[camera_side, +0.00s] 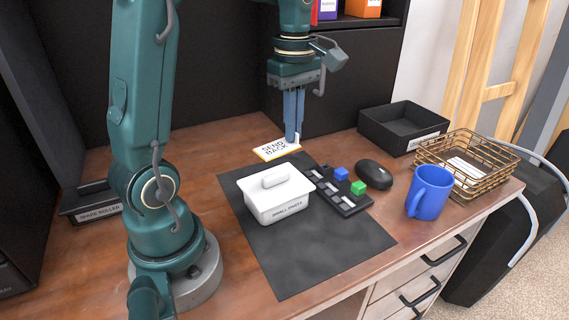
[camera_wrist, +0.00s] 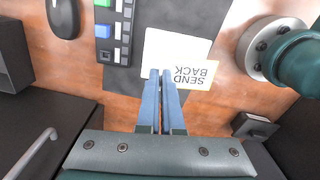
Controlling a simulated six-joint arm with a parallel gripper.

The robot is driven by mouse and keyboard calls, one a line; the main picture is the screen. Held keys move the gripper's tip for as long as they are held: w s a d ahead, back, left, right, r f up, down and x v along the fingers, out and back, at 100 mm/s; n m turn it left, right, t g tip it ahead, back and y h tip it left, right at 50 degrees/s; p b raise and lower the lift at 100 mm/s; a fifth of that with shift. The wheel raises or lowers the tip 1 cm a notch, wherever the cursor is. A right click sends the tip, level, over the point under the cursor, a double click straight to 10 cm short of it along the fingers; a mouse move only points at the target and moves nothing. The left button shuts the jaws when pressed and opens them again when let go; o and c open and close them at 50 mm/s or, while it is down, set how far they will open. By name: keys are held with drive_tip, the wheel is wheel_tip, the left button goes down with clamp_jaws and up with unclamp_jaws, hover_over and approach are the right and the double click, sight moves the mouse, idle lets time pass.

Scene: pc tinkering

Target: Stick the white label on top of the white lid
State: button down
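The white label (camera_side: 275,149) reads "SEND BACK", has a yellow edge and lies on the wood behind the dark mat. It also shows upside down in the wrist view (camera_wrist: 195,76). My gripper (camera_side: 292,140) points straight down at the label's back right side, fingertips at its edge. In the wrist view the two blue fingers (camera_wrist: 161,73) are close together with a narrow gap; whether they pinch the label's edge is unclear. The white lid (camera_side: 286,189), with a raised handle, sits on a white box (camera_side: 278,208) on the mat, apart from my gripper.
A dark keypad (camera_side: 340,195) with blue and green keys is right of the box, then a black mouse (camera_side: 374,174) and blue mug (camera_side: 428,192). A black tray (camera_side: 400,142) and wire basket (camera_side: 435,155) stand further right. The front of the mat (camera_side: 325,250) is clear.

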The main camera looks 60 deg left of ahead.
sight(300, 186)
drive_tip(key=shift+w+d+r+m, duration=0.15)
drive_tip(key=shift+d+r+m, duration=0.1)
drive_tip(key=shift+d, duration=0.3)
drive_tip(key=shift+w+d+r+m, duration=0.15)
drive_tip(key=shift+d+m, duration=0.1)
drive_tip(key=shift+d, duration=0.3)
drive_tip(key=shift+f, duration=0.1)
drive_tip(key=shift+f, duration=4.55)
drive_tip(key=shift+f, duration=0.45)
drive_tip(key=c, duration=1)
unclamp_jaws()
drive_tip(key=shift+r, duration=2.6)
